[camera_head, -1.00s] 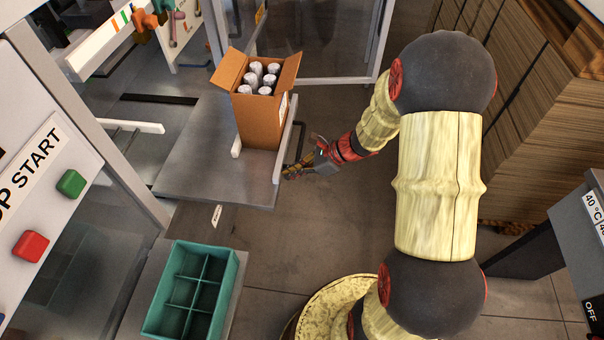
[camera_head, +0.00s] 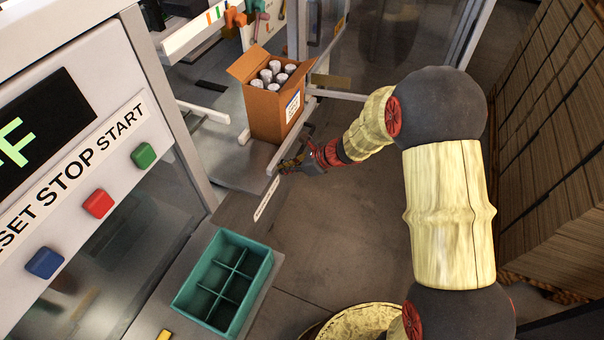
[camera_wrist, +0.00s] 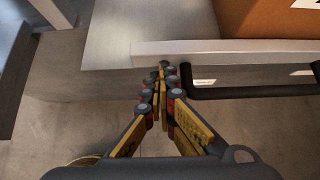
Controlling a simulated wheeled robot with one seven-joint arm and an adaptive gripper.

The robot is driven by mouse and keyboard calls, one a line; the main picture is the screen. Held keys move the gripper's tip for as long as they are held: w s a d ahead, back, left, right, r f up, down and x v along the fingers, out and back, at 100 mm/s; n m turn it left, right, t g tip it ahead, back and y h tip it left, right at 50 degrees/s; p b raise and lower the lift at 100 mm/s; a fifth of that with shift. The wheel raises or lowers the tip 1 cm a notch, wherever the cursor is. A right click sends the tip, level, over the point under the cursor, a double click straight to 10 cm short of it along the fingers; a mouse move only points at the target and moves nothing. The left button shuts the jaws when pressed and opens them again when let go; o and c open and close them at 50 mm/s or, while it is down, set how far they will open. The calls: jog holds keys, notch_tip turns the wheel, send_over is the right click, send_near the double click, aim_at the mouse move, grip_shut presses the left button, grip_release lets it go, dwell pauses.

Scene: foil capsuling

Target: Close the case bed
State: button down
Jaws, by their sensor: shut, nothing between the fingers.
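The case bed (camera_head: 225,150) is a grey metal plate with light side rails, partly inside the machine frame. An open cardboard case (camera_head: 272,118) with several silver-topped bottles stands upright on it. My gripper (camera_head: 284,166) is shut and empty at the bed's near right edge. In the wrist view, my fingertips (camera_wrist: 162,68) are together at a light rail (camera_wrist: 225,47) of the bed (camera_wrist: 125,28), beside the left end of a dark handle bar (camera_wrist: 250,91). I cannot tell whether they touch the rail. The case (camera_wrist: 268,18) shows at the top right.
A teal divided crate (camera_head: 226,283) sits on a ledge below the bed. The control panel (camera_head: 75,160) with blue, red and green buttons is at the left. Stacked brown boards (camera_head: 550,150) stand at the right. The floor between is clear.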

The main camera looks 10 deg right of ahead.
aim_at(230, 153)
jog(key=w+a, duration=0.3)
jog(key=a, duration=0.2)
jog(key=w+a+p, duration=0.1)
jog(key=w+a, duration=0.3)
jog(key=a, duration=0.1)
jog(key=w+a+p, duration=0.1)
jog(key=w+a, duration=0.3)
jog(key=a, duration=0.2)
jog(key=shift+a, duration=0.1)
jog(key=shift+w+a, duration=0.1)
jog(key=shift+r, duration=0.1)
